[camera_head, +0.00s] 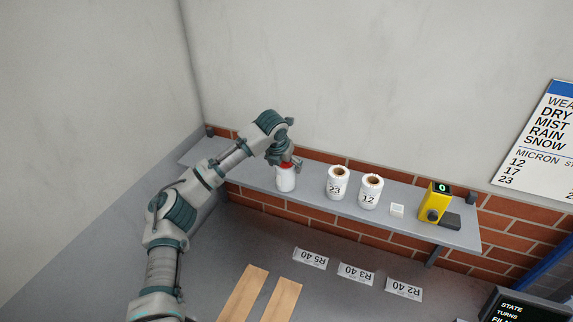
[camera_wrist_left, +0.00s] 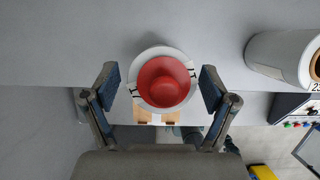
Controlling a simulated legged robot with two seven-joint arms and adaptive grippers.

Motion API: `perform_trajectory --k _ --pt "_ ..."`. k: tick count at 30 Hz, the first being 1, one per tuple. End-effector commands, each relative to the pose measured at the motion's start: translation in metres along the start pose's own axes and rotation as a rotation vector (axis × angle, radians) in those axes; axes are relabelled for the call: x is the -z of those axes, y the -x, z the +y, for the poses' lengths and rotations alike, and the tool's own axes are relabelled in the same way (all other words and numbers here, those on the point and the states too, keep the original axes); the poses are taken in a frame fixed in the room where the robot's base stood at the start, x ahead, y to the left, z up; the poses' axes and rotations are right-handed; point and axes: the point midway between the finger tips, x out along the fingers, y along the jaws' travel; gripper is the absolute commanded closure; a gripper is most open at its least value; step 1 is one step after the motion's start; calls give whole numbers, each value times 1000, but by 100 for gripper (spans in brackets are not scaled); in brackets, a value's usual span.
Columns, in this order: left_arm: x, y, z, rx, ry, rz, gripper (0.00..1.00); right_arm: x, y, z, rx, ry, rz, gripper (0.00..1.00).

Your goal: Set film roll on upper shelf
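A white film roll with a red top (camera_head: 286,180) appears upright on the upper shelf (camera_head: 245,178), left of two other rolls. My left gripper (camera_head: 285,163) is over it from above. The fingers look open; firm contact is not visible. The roll's underside is hidden. My right gripper is not in view.
White rolls marked 23 (camera_head: 336,184) and 12 (camera_head: 370,192) stand on the shelf to the right, then a small white block (camera_head: 397,210) and a yellow device (camera_head: 434,203). Labels (camera_head: 356,274) and wooden strips (camera_head: 244,292) lie on the counter below. A brick wall backs the shelf.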

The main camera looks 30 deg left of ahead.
Motion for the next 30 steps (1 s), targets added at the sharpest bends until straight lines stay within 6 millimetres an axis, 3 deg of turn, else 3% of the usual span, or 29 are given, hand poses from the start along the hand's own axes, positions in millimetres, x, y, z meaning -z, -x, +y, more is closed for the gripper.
perform_trajectory --k 11,17,24,30 --pt "-1 6 -1 -1 1 -1 12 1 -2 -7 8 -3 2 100" --pt "-1 44 -4 -1 0 -6 12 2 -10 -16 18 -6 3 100" --pt "-1 96 -2 0 0 -3 12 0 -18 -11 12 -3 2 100" --pt "-1 118 -1 0 0 0 12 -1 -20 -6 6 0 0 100"
